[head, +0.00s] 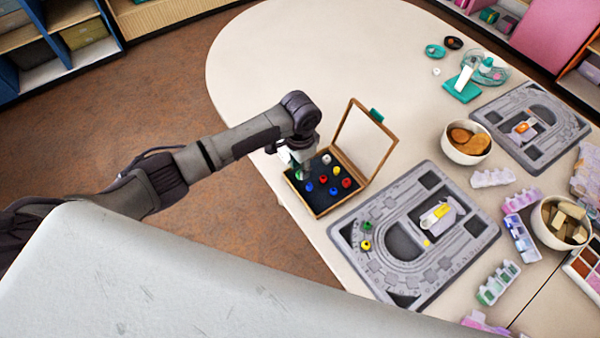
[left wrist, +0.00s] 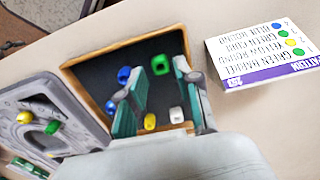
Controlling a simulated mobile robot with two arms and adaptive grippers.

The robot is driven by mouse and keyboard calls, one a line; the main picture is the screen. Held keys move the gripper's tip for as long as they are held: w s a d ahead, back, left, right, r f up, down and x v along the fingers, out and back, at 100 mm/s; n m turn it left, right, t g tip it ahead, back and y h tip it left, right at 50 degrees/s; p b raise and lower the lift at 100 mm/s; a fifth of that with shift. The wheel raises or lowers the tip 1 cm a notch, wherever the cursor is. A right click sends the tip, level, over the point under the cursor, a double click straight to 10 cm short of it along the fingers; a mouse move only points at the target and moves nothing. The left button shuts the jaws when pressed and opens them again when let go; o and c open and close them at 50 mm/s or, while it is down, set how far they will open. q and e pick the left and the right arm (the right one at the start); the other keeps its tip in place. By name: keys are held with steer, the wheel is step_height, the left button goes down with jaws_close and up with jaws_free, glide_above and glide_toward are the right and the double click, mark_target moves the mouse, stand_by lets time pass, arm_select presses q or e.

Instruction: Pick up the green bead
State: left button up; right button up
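The wooden box (head: 318,213) has a dark lining and an open lid, and holds loose beads. A green bead (head: 299,175) shows at its left side, just under my left gripper (head: 301,160). Another green bead (head: 367,226) sits on the near grey board (head: 458,262). My right gripper is not in view.
Blue, red, yellow and white beads lie close by in the box. A pattern card (left wrist: 265,55) lies beside it. The box lid (head: 365,140) stands raised on the right. Bowls (head: 466,142) and small trays (head: 498,283) stand further right. The table's far left is clear.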

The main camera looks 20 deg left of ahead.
arm_select(q)
steer(key=shift+f, duration=1.25)
steer(key=c, duration=0.4)
steer(key=shift+r, duration=0.2)
steer(key=shift+r, duration=0.25)
steer(key=r, duration=0.3)
steer(key=shift+d+r+b, duration=0.3)
steer(key=shift+d, duration=0.05)
steer(key=s+d+r, duration=0.1)
steer(key=d+r, duration=0.1)
steer(key=d, duration=0.1)
steer(key=s+d+r+b, duration=0.1)
steer(key=d+r, duration=0.1)
steer(key=d, duration=0.2)
steer(key=s+d+r, duration=0.1)
steer(key=d+r, duration=0.1)
steer(key=d, duration=0.1)
steer(key=shift+d+r, duration=0.25)
steer(key=shift+d, duration=0.05)
